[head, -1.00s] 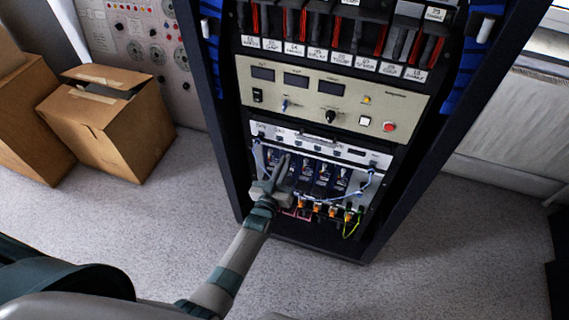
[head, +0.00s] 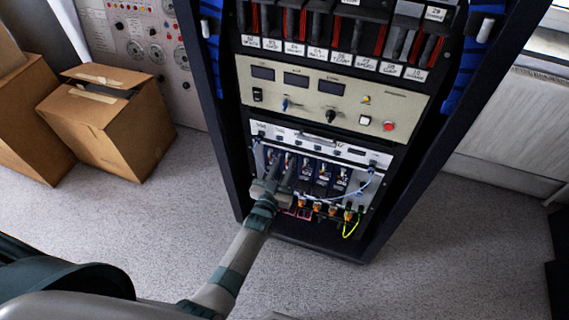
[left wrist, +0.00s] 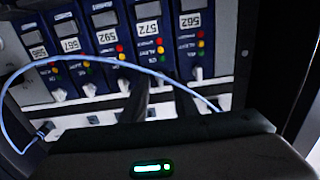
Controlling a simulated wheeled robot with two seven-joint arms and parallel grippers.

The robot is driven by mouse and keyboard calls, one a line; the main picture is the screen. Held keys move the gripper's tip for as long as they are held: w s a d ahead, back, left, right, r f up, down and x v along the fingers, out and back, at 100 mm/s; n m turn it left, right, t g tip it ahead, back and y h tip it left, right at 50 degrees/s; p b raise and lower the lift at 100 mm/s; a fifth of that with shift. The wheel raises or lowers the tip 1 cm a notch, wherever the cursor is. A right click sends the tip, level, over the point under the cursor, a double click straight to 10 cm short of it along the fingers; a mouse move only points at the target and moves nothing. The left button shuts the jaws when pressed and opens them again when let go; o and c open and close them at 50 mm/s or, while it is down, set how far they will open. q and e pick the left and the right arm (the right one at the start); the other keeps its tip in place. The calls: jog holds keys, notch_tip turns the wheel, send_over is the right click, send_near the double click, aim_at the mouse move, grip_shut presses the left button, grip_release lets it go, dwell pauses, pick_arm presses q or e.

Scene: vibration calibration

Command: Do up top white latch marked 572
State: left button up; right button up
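The row of dark blue modules (head: 323,172) sits low in the rack, below a white strip. In the left wrist view the module marked 572 (left wrist: 153,38) stands between modules 592 (left wrist: 108,40) and 562 (left wrist: 192,40). White latches show at the lower ends of the neighbouring modules, such as the one on 562 (left wrist: 197,73). My left gripper (head: 282,165) is in front of the left part of the row, its two dark fingers apart. In the left wrist view the fingers (left wrist: 158,98) reach to either side of 572's latch end; that latch is mostly hidden. My right gripper is not in view.
A pale blue cable (left wrist: 75,58) arcs across the module fronts, close to the fingers. Orange connectors and a yellow-green wire (head: 350,226) are below the row. The dark rack frame (head: 228,150) flanks the modules. Cardboard boxes (head: 112,125) stand left; the floor in front is clear.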

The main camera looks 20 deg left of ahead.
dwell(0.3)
pick_arm(q)
jog(key=s, duration=1.7)
jog(key=shift+s+a, duration=0.2)
jog(key=shift+a, duration=0.05)
jog(key=shift+f, duration=0.1)
